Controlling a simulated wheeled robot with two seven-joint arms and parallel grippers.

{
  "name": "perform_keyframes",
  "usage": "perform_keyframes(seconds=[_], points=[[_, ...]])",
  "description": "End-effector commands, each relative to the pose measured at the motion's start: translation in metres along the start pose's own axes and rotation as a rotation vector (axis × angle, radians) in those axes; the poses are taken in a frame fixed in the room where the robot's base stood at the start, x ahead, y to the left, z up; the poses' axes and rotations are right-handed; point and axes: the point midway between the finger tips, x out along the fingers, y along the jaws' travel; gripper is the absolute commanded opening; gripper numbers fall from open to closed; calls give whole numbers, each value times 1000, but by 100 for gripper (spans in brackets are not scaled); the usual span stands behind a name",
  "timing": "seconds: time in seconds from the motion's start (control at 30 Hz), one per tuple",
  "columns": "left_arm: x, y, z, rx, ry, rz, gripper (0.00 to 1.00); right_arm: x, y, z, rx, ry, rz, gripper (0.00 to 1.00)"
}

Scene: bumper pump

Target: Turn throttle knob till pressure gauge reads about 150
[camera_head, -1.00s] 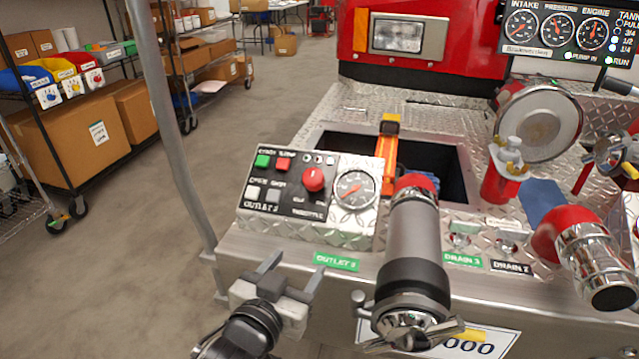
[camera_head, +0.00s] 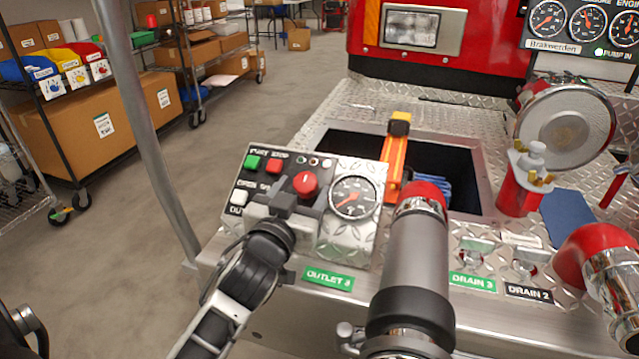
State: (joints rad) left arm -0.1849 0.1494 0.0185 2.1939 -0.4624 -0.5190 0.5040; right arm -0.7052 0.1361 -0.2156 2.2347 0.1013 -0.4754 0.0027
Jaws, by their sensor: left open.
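The red throttle knob (camera_head: 305,183) sits on the silver control panel (camera_head: 335,243), below a row of small indicator lights. A round white gauge (camera_head: 353,197) is just right of it; its red needle points to the lower left. My left gripper (camera_head: 296,202) is open just in front of the knob, its fingers over the panel's lower part; whether they touch the knob I cannot tell. It hides some buttons and labels. A display at the top right holds several gauges, with the pressure gauge (camera_head: 588,28) in the middle. My right gripper is not in view.
A thick hose fitting (camera_head: 415,250) with a red collar rises right of the panel. An orange-handled tool (camera_head: 396,158) stands by the dark opening behind. A grey pole (camera_head: 150,140) stands to the left. Shelves with boxes are at the back left.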

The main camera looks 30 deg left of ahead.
Motion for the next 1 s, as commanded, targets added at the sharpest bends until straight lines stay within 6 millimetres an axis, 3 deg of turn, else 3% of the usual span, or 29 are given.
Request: perform_keyframes(seconds=[0.4,0.57,0.6,1.0], points=[[4,-5,0,0,-2,-6,60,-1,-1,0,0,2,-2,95],[3,-4,0,0,-1,-6,19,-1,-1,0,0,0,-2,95],[3,-4,0,0,-2,-6,16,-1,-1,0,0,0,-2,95],[3,-6,-3,47,0,62,16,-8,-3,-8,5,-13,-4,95]])
